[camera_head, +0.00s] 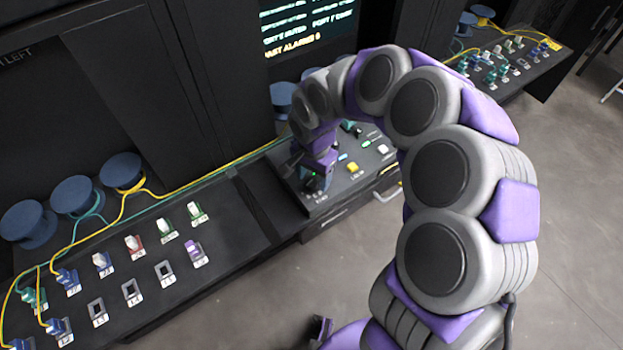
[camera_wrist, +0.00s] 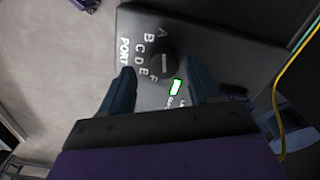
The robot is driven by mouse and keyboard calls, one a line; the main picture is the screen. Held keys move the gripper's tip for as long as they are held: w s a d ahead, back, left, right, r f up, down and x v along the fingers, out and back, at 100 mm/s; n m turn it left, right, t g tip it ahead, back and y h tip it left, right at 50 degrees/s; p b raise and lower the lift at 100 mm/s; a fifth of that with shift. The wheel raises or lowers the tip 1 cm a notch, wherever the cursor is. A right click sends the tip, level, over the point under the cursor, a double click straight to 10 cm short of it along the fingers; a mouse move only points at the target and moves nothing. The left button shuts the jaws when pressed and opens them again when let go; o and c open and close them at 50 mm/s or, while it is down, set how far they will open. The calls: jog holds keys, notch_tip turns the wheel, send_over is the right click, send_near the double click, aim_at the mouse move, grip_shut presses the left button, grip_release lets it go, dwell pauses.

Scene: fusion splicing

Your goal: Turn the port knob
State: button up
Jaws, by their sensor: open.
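The port knob (camera_wrist: 163,62) is a dark round dial on a dark panel in the wrist view. The word PORT (camera_wrist: 124,52) and the letters A to F run along its left side. A pale pointer line shows on the knob, but I cannot tell which letter it marks. My gripper (camera_wrist: 160,68) is open, with one dark blue finger on each side of the knob's near edge. I cannot tell whether the fingers touch it. In the head view my gripper (camera_head: 316,172) is low over the small console (camera_head: 345,196), and the knob is hidden there.
A green-lit indicator (camera_wrist: 176,87) sits beside the knob. The console carries a yellow button (camera_head: 352,168) and a white button (camera_head: 383,149). A left panel (camera_head: 215,215) holds several connectors, and blue spools (camera_head: 77,194) stand behind it. A yellow cable (camera_wrist: 279,110) passes at the right.

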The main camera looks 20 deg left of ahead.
jog(key=shift+f, duration=0.55)
jog(key=shift+a+f, duration=0.15)
jog(key=shift+a, duration=0.5)
jog(key=shift+c, duration=0.4)
jog(key=shift+d, duration=0.45)
jog(key=c, duration=0.5)
jog(key=shift+a, duration=0.1)
jog(key=c, duration=0.5)
jog(key=shift+o, duration=0.2)
